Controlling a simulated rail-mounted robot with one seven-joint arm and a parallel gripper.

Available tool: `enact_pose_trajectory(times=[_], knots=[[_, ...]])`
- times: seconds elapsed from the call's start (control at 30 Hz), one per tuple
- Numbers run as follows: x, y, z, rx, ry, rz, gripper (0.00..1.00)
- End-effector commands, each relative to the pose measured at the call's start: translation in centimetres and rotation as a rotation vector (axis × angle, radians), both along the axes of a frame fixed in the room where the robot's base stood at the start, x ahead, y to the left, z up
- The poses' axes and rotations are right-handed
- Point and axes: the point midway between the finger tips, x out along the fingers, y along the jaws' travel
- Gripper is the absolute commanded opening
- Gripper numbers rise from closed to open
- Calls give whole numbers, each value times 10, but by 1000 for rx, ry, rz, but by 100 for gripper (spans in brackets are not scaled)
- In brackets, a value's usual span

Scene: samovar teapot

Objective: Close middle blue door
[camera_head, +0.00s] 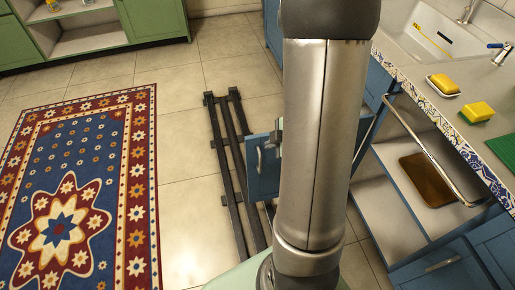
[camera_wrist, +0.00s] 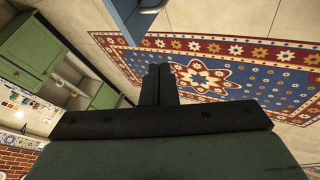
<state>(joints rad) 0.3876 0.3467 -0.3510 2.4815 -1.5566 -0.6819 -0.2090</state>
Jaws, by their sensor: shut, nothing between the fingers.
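A blue door (camera_head: 264,178) with a metal handle stands swung out from the counter, left of my arm in the head view. My arm hides its right part, so its hinge side and full angle are unclear. In the wrist view a blue door (camera_wrist: 128,14) with a handle shows at the top edge, just beyond and left of the fingertips. My gripper (camera_wrist: 159,72) is shut and empty, its two dark fingers side by side. I see no clear contact between fingers and door. In the head view my arm mostly hides the gripper.
An open cabinet compartment (camera_head: 395,190) with a brown board (camera_head: 427,179) lies right of my arm, under the sink counter (camera_head: 425,85). A metal bar (camera_head: 432,158) crosses its front. Dark floor rails (camera_head: 232,165) run left of the door. A patterned rug (camera_head: 85,190) lies on open floor.

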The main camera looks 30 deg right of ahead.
Motion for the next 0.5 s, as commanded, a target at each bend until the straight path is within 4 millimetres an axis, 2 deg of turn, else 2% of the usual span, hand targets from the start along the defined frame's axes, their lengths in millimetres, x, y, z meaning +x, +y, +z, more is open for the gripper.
enact_pose_trajectory(times=[0.17,0.5], knots=[[12,7,-22,1,2,7,0],[53,24,-80,1,1,5,0]])
